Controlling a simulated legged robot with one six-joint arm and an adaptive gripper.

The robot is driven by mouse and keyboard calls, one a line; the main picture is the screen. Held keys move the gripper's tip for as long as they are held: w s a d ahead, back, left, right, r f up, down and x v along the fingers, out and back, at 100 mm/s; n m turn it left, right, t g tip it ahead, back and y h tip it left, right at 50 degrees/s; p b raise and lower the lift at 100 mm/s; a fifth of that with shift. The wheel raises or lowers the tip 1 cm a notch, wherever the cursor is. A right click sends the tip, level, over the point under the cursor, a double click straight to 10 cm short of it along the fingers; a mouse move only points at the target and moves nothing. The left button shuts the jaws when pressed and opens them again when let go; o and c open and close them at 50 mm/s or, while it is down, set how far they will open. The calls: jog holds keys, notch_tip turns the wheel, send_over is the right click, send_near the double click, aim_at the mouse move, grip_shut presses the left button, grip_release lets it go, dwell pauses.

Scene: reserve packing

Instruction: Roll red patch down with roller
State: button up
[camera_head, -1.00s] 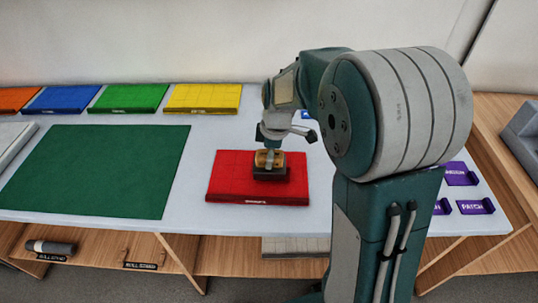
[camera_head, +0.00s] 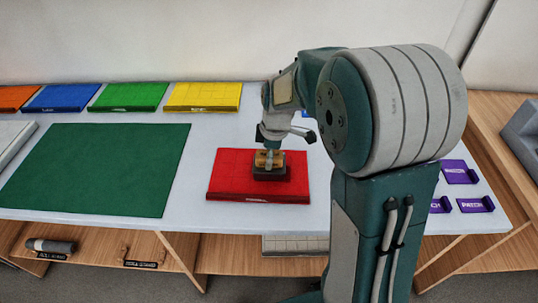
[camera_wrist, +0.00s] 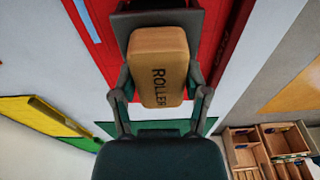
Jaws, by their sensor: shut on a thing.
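The red patch (camera_head: 228,181) lies flat on the pale table, right of the green mat; part of it also shows in the wrist view (camera_wrist: 95,20). The roller, with a tan block handle marked ROLLER (camera_wrist: 158,65) and a dark body, is over the patch's middle-right part (camera_head: 271,173). My gripper (camera_wrist: 160,100) is shut on the roller's handle, one finger on each side. The roller's underside is hidden, so I cannot tell whether it touches the patch.
A large green mat (camera_head: 95,168) lies left of the patch. Orange, blue (camera_head: 62,98), green (camera_head: 130,96) and yellow (camera_head: 203,96) patches line the back edge. Purple pieces (camera_head: 460,172) sit at the right. A dark cylinder (camera_head: 52,246) lies on the lower shelf. Bare table surrounds the red patch.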

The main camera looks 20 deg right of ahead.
jog(key=shift+w+a, duration=0.3)
jog(key=shift+a, duration=0.65)
jog(key=shift+w+a, duration=0.35)
jog(key=shift+a, duration=0.65)
jog(key=shift+w+a, duration=0.3)
jog(key=shift+a, duration=0.65)
jog(key=shift+r, duration=0.1)
notch_tip(320, 180, up, 9)
jog(key=o, duration=0.4)
jog(key=c, duration=0.4)
jog(key=shift+w+d+f, duration=0.4)
jog(key=shift+d+f, duration=0.8)
jog(key=shift+f, duration=0.2)
jog(key=shift+w+d+f, duration=0.35)
jog(key=shift+d+f, duration=0.85)
jog(key=shift+f, duration=0.25)
jog(key=shift+w+d+f, duration=0.4)
jog(key=shift+d+f, duration=0.8)
jog(key=shift+f, duration=0.2)
